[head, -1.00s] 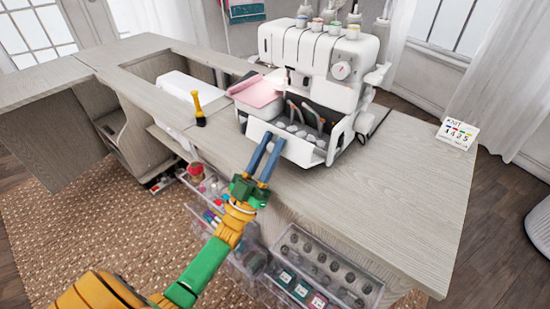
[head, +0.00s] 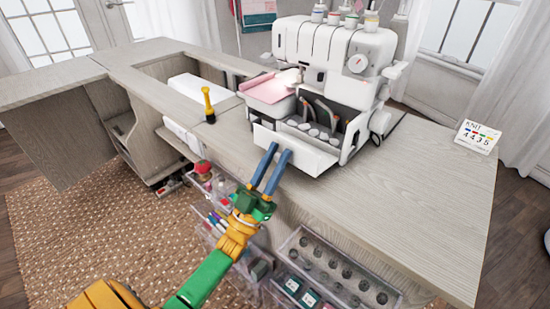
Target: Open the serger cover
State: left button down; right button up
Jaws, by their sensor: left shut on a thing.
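The white serger (head: 330,60) stands on the cabinet top. Its front cover (head: 310,155) is a white panel folded down and forward, with the loopers and several round dials showing behind it. My left gripper (head: 279,150) has its two blue fingertips at the lower left edge of the cover, shut on it with a narrow gap between the fingers. The exact contact is too small to make out. My right gripper is not in view.
Pink fabric (head: 272,88) lies at the serger's left. A yellow-handled tool (head: 207,100) stands on the cabinet top (head: 430,190). Clear bins (head: 335,270) hang below the front edge. A small number card (head: 478,137) sits at the right.

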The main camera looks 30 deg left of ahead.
pick_arm(q)
jog(key=shift+f, duration=0.15)
jog(key=c, duration=0.7)
grip_release()
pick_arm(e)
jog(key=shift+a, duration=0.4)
pick_arm(q)
jog(key=shift+f, duration=0.2)
jog(key=b+v, duration=0.1)
jog(key=v, duration=0.5)
jog(key=shift+s+a+f+b, duration=0.1)
jog(key=shift+s+f+b, duration=0.05)
jog(key=shift+s+b, duration=0.2)
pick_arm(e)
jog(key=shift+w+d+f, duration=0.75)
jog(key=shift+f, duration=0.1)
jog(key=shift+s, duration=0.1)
